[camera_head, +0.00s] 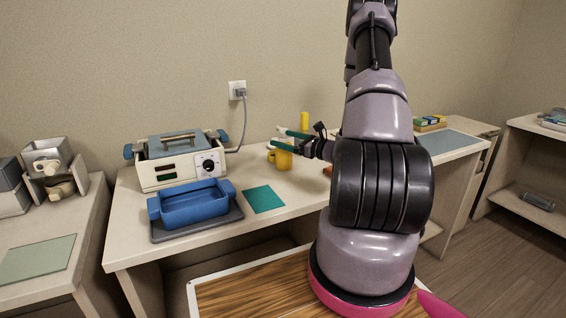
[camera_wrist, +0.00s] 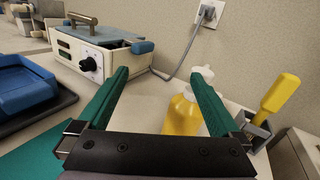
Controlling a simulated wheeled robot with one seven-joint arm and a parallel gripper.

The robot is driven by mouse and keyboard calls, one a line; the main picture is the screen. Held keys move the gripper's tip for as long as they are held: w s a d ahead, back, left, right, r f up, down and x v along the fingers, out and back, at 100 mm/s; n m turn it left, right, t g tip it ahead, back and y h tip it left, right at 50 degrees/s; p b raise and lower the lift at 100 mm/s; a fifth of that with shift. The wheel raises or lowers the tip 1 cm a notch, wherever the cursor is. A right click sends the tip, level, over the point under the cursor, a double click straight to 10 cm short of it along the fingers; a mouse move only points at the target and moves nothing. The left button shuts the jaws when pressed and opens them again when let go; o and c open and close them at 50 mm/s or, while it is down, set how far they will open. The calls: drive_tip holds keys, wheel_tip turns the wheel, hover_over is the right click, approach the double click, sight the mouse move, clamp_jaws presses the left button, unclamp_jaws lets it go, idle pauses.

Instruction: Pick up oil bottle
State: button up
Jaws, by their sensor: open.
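The oil bottle, a clear bottle of yellow liquid with a white top, stands on the table in the wrist view (camera_wrist: 181,116). It also shows below my gripper's fingers in the head view (camera_head: 284,161). My gripper (camera_wrist: 160,72) is open and empty, its green fingers spread. In the wrist view the bottle is right of centre and the right finger covers part of it. In the head view the gripper (camera_head: 276,137) reaches leftward over the table at about the height of the bottle's top. I cannot tell whether a finger touches the bottle.
A yellow-handled tool (camera_wrist: 281,92) stands in a grey holder right of the bottle. The wax warmer (camera_head: 180,160), with its cord to the wall outlet (camera_head: 238,91), stands left. A blue tray (camera_head: 190,205) and a green mat (camera_head: 264,199) lie in front.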

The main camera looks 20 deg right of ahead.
sight(284, 153)
drive_tip(key=d+f+m+h, duration=0.1)
drive_tip(key=f, duration=0.1)
drive_tip(key=d+f+m+t+h, duration=0.1)
drive_tip(key=d+f+h, duration=0.1)
drive_tip(key=d+f+m+h, duration=0.1)
drive_tip(key=d+f+m, duration=0.1)
drive_tip(key=f, duration=0.1)
drive_tip(key=shift+w+t, duration=0.3)
drive_tip(key=shift+t, duration=0.1)
drive_tip(key=shift+w+f, duration=0.2)
drive_tip(key=shift+w, duration=0.1)
drive_tip(key=shift+h, duration=0.4)
drive_tip(key=x, duration=1)
drive_tip(key=shift+a+r, duration=0.15)
clamp_jaws()
